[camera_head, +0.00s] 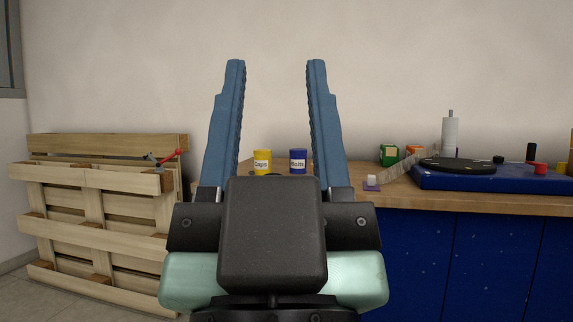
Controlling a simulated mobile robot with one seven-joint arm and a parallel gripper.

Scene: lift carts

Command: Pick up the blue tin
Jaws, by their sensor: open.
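The blue tin (298,155) stands upright on the wooden workbench, with a white label that seems to read "Bolts". My gripper (276,66) is in the middle of the view, its two blue fingers spread wide and pointing up in the picture. It is open and empty. The blue tin shows between the fingers, close to the right one, and stands farther off on the bench; the gripper does not appear to touch it. The tin's foot is close to the top of the gripper's dark body in the picture.
A yellow tin (262,160) labelled "Caps" stands left of the blue one. The workbench (460,201) also bears a small white block (371,180), a green box (389,154), an orange item, and a blue machine (490,178) with a dark disc. Wooden pallets (95,215) lean at left.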

